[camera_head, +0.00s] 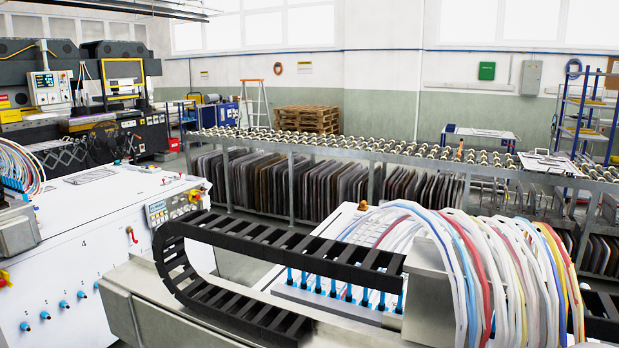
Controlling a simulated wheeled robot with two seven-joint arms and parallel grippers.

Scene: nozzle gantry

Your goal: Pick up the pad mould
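Neither of my grippers is in view. I cannot tell for certain which thing is the pad mould. A flat, pale, plate-like piece (549,163) lies on the right end of the roller conveyor (400,150). Another flat, framed piece (482,133) lies on a stand behind the conveyor. A thin flat piece (91,175) lies on top of the white machine at the left. All are too small to make out in detail.
The nozzle gantry's black cable chain (285,245) and bundled coloured hoses (480,260) fill the near foreground. Upright dark plates (320,188) stand below the conveyor. A white cabinet (75,250) stands at left. Wooden pallets (307,119) and a ladder (254,102) are behind.

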